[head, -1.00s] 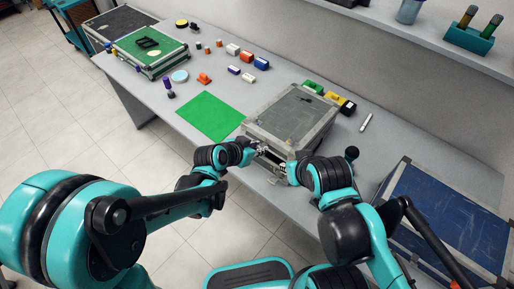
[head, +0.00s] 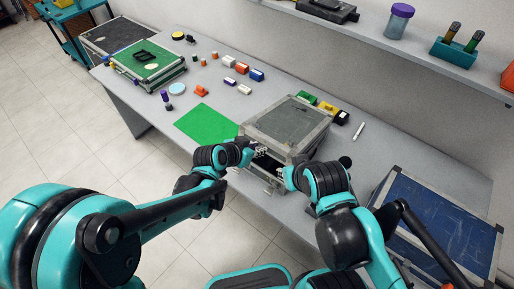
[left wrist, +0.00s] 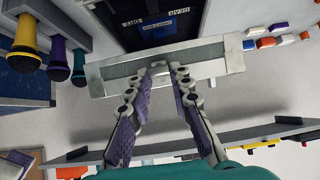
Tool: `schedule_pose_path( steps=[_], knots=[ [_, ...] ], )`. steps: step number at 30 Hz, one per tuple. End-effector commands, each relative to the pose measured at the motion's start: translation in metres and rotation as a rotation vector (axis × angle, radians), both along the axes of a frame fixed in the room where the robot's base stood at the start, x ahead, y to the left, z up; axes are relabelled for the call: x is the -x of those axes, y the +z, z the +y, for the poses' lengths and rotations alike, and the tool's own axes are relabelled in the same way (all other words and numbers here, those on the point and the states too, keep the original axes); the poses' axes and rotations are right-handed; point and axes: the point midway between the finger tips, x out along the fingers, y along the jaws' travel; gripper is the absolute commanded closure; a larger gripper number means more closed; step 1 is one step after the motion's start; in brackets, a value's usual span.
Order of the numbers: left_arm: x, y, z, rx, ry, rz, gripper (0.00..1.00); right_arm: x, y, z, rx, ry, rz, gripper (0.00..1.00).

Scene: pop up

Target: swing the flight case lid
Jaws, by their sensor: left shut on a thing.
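The flight case (head: 292,122) stands on the grey table, with a dark grey lid and metal edges. Its lid is slightly raised, and a dark gap shows along the front. My left gripper (head: 247,151) is at the lid's front left edge. In the left wrist view my left gripper (left wrist: 165,72) is shut on the lid's metal rim (left wrist: 215,62), with a dark labelled interior (left wrist: 150,22) beyond. My right gripper (head: 281,178) is at the front of the case, lower and to the right; its fingers are too small to read.
A green mat (head: 207,124) lies left of the case. Small coloured blocks (head: 243,72) lie behind the mat. A blue case (head: 437,222) stands at the right. A shelf (head: 400,45) runs above the table's back.

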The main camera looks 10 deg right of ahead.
Motion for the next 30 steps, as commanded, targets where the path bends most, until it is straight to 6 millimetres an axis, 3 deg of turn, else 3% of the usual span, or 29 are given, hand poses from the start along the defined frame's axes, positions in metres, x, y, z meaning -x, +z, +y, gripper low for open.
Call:
schedule_pose_path(
  steps=[30],
  knots=[
    [-0.029, 0.080, -0.035, 0.001, -0.001, 0.000, 0.98, 0.000, 0.059, 0.000, 0.000, 0.000, 0.000, 0.77]
  ],
)
